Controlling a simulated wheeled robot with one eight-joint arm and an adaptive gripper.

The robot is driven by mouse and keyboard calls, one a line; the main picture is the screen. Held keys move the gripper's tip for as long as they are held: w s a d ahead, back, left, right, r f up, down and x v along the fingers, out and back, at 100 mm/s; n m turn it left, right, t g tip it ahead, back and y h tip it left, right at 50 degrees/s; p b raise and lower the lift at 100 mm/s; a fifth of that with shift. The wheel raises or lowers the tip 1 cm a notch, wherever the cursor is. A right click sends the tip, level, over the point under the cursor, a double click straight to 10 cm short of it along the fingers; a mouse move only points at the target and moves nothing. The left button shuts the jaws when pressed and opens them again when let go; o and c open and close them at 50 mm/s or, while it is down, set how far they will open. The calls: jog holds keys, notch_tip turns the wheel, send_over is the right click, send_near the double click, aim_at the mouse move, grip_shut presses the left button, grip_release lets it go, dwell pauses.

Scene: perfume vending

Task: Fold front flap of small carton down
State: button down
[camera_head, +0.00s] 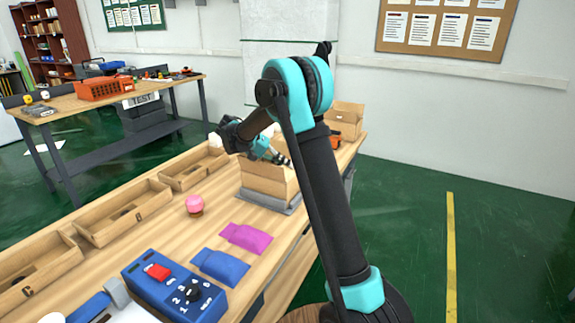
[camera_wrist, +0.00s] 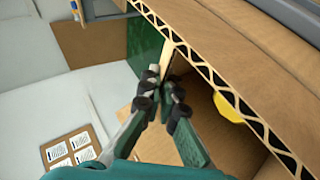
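The small carton (camera_head: 262,182) is brown cardboard and stands on a grey base on the workbench. My gripper (camera_head: 286,160) is at the carton's top right, partly hidden by my arm. In the wrist view, my gripper (camera_wrist: 163,82) has its fingertips brought together beside a cardboard edge; no held object is clear between them. A broad carton panel (camera_wrist: 235,55) with a zigzag corrugated edge runs diagonally at the upper right. A yellow thing (camera_wrist: 229,107) shows partly below that edge. I cannot tell which flap is the front one.
A pink-topped bottle (camera_head: 195,203), a magenta pouch (camera_head: 246,238), a blue pouch (camera_head: 220,266) and a blue control box (camera_head: 172,287) lie on the workbench. Wooden trays (camera_head: 124,212) line its left side. Another open carton (camera_head: 347,117) stands behind my arm.

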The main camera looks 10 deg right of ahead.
jog(key=c, duration=2.3)
grip_release()
jog(key=o, duration=0.5)
notch_tip(320, 180, up, 10)
jog(key=shift+f, duration=0.1)
